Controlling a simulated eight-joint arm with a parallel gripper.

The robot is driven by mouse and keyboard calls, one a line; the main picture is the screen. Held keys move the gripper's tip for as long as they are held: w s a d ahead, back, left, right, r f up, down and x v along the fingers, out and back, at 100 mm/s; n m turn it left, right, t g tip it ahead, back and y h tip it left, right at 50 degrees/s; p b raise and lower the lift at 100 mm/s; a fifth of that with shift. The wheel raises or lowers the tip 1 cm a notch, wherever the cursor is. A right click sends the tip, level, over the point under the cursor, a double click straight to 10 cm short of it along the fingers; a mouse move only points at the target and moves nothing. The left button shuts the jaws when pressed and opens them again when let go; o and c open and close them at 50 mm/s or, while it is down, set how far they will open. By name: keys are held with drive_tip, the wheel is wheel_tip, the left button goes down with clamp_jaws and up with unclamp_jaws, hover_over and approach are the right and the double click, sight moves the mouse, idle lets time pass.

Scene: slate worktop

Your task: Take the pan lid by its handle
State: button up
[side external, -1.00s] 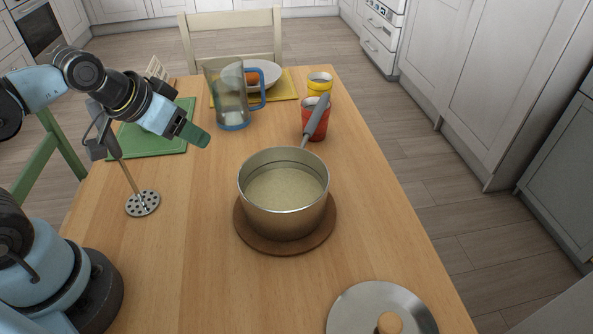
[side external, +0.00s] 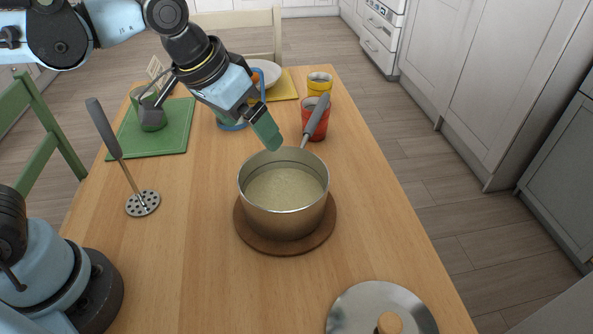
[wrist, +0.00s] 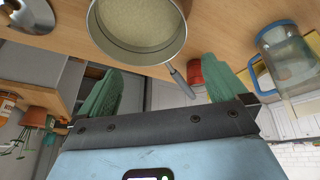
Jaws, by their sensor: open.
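The pan lid (side external: 365,300) is a flat silver disc with a round wooden knob handle (side external: 390,323). It lies at the near edge of the side external view, partly cut off. In the wrist view the lid (wrist: 30,17) shows at the top left corner, with part of its knob. My gripper (side external: 268,140) has green fingers and hangs just above and behind the far rim of the pan, well away from the lid. In the wrist view the fingers of my gripper (wrist: 160,75) are spread apart with nothing between them.
A metal pan (side external: 285,212) of pale liquid stands on a round brown trivet (side external: 262,245), its grey handle (side external: 317,115) pointing back toward a red cup (side external: 308,125). A masher (side external: 118,155) stands at left, near a green board (side external: 165,140). A pitcher (wrist: 290,60) is behind.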

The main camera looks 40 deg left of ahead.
drive_tip(key=d+m+g, duration=0.2)
drive_tip(key=d+g, duration=0.1)
drive_tip(key=d, duration=1.2)
drive_tip(key=m+g+y, duration=0.1)
drive_tip(key=g+y, duration=0.1)
hover_over(391, 322)
wheel_tip(391, 322, down, 4)
wheel_tip(391, 322, down, 6)
drive_tip(key=shift+a+f, duration=0.15)
drive_tip(key=shift+d+f, duration=0.2)
drive_tip(key=shift+f, duration=2.45)
clamp_jaws()
